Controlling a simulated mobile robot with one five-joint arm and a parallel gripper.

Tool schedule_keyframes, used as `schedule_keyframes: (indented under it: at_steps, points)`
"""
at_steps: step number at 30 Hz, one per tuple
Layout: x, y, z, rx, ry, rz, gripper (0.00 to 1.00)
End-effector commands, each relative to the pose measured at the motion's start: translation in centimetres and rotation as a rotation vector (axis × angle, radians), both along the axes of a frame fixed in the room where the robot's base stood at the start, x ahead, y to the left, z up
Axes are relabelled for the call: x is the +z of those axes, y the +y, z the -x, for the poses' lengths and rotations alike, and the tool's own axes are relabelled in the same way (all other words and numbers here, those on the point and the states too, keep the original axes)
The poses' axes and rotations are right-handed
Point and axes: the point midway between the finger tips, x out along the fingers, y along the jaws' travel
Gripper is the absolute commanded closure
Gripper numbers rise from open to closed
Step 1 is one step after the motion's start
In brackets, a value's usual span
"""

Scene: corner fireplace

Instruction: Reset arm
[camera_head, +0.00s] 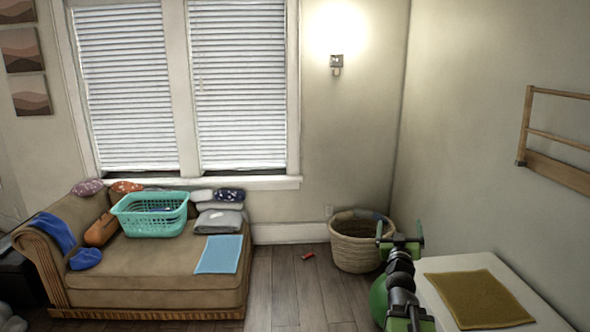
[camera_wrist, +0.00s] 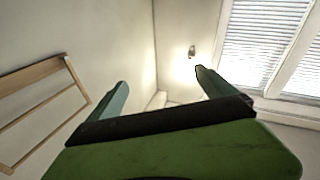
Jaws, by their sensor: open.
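My gripper (camera_head: 400,234) is at the lower right of the head view, in front of the wicker basket and left of the white surface. It is green with two fingers spread apart and nothing between them. In the wrist view my gripper (camera_wrist: 160,92) is also open and empty, with the bare wall corner and ceiling-like pale area beyond its fingers.
A white-topped surface (camera_head: 440,298) with an olive cloth (camera_head: 478,298) stands at right. A wicker basket (camera_head: 352,250) stands in the corner. A tan couch (camera_head: 160,270) at left holds a teal laundry basket (camera_head: 150,222). A red object (camera_head: 309,255) lies on the floor.

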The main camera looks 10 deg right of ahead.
Motion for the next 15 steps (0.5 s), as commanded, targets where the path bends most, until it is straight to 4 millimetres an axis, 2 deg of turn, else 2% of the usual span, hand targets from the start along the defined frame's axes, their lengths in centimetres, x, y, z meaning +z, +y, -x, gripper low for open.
schedule_keyframes:
  at_steps: [1, 4, 6, 8, 9, 10, 12, 14, 15]
  points:
    - [-1.2, 4.0, -1.8, 0.078, 0.048, -0.013, 0.05]
    - [-4.2, 11.9, -4.5, 0.239, 0.169, -0.048, 0.05]
    - [-6.6, 17.6, -5.4, 0.354, 0.268, -0.073, 0.05]
    - [-9.0, 22.3, -5.6, 0.437, 0.372, -0.099, 0.05]
    - [-10.8, 25.3, -5.3, 0.488, 0.451, -0.117, 0.05]
    - [-12.2, 27.5, -4.9, 0.524, 0.516, -0.131, 0.05]
    - [-15.9, 32.1, -3.0, 0.592, 0.691, -0.169, 0.05]
    - [-19.3, 34.8, -0.2, 0.615, 0.876, -0.212, 0.05]
    - [-21.5, 35.5, 2.2, 0.602, 1.009, -0.250, 0.05]
